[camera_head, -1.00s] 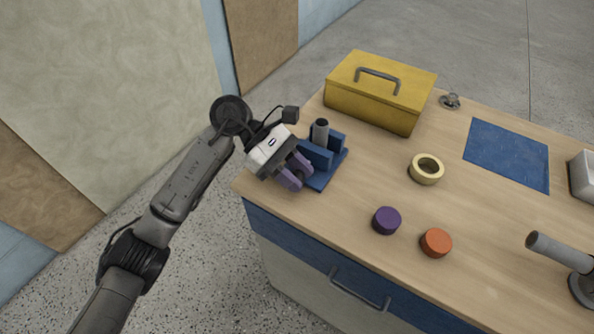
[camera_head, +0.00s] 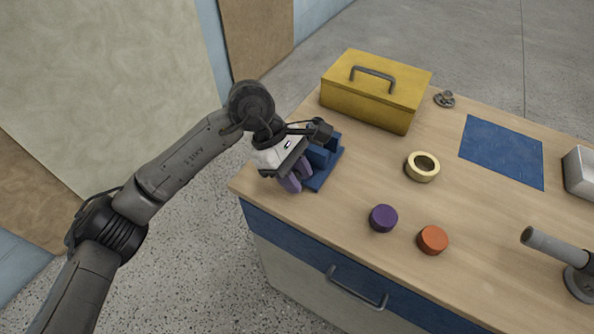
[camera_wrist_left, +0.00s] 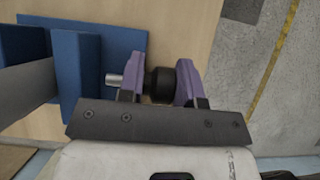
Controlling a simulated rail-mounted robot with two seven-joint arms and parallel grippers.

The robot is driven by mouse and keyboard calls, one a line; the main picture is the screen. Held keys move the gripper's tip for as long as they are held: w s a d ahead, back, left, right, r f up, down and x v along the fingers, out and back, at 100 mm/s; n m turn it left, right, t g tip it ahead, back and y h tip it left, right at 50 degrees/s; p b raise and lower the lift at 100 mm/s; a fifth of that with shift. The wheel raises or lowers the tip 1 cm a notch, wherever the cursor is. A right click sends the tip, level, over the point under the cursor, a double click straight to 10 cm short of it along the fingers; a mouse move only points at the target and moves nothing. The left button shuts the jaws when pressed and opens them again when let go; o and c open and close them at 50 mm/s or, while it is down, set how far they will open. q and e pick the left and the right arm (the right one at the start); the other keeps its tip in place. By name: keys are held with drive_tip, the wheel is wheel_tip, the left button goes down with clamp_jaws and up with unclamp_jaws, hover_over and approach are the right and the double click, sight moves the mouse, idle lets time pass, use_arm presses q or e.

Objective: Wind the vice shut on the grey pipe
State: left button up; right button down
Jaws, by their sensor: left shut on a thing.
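The blue vice (camera_head: 327,170) stands on its plate at the bench's left corner. In the left wrist view, its blue jaw (camera_wrist_left: 76,65) is at the left, with a metal screw (camera_wrist_left: 113,80) leading to a black knob (camera_wrist_left: 158,84). My left gripper (camera_wrist_left: 158,80) has its purple fingers on both sides of this knob and is shut on it. In the head view, the left gripper (camera_head: 290,178) sits at the vice's near left side and hides the knob. The grey pipe (camera_wrist_left: 28,85) shows between the jaws in the wrist view; any gap is unclear. My wrist hides it in the head view.
A yellow toolbox (camera_head: 372,95) stands behind the vice. A cream ring (camera_head: 422,167), a purple disc (camera_head: 383,218) and an orange disc (camera_head: 432,240) lie to the right. A blue mat (camera_head: 502,152) and a grey tube on a stand (camera_head: 555,248) are farther right.

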use_arm(q)
drive_tip(key=shift+s+r, duration=0.15)
drive_tip(key=shift+r, duration=0.1)
drive_tip(key=o, duration=0.6)
drive_tip(key=shift+o, duration=0.7)
drive_tip(key=shift+s+a+f, duration=0.15)
drive_tip(key=shift+s+f, duration=0.05)
drive_tip(key=shift+f, duration=0.05)
drive_tip(key=shift+w, duration=0.15)
use_arm(e)
drive_tip(key=shift+s+a, duration=0.2)
drive_tip(key=shift+a, duration=0.05)
use_arm(q)
drive_tip(key=p+v, duration=0.3)
drive_tip(key=v, duration=1)
drive_tip(key=shift+r+p, duration=0.35)
drive_tip(key=shift+r, duration=0.05)
use_arm(e)
wheel_tip(320, 180, up, 4)
drive_tip(key=shift+d+f, duration=0.1)
drive_tip(key=shift+f, duration=0.1)
use_arm(q)
drive_tip(key=shift+a, duration=0.1)
